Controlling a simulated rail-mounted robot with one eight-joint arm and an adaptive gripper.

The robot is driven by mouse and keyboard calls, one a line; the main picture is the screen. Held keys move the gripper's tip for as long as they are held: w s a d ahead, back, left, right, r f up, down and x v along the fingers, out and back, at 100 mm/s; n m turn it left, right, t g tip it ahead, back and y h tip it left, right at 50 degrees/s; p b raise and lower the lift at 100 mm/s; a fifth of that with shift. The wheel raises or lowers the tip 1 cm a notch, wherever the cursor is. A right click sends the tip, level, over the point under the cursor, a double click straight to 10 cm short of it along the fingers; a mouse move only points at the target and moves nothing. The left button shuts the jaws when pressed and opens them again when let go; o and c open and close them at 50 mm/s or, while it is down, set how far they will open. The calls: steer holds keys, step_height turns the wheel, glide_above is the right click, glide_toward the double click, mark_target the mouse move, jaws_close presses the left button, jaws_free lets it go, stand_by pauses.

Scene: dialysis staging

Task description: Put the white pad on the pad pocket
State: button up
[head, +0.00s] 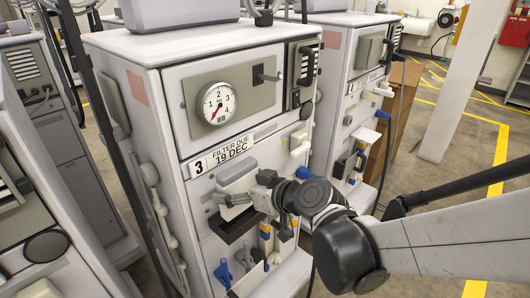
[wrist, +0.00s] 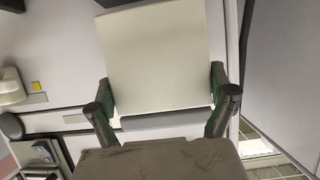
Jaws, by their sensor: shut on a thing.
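The white pad (wrist: 155,55) is a flat pale rectangle between the two fingers of my gripper (wrist: 160,92) in the wrist view. My gripper is shut on its near part, with a finger at each side. In the head view the pad (head: 239,178) shows beside my gripper (head: 236,203), in front of the machine below its date label. A dark open-topped ledge (head: 232,229) sits just below the gripper; it may be the pad pocket. My gripper and wrist partly cover it, and I cannot tell whether the pad touches it.
The machine carries a round gauge (head: 216,104) and a label (head: 221,155) reading "3 FILTER DUE 19 DEC". Blue-ended connectors (head: 223,272) stand below the ledge. Another machine (head: 349,100) is at right, with a brown box (head: 397,110) beside it.

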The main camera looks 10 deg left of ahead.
mark_target(244, 205)
steer(key=shift+f+b, duration=1.05)
steer(key=shift+f, duration=2)
steer(key=shift+f, duration=0.15)
steer(key=o, duration=1)
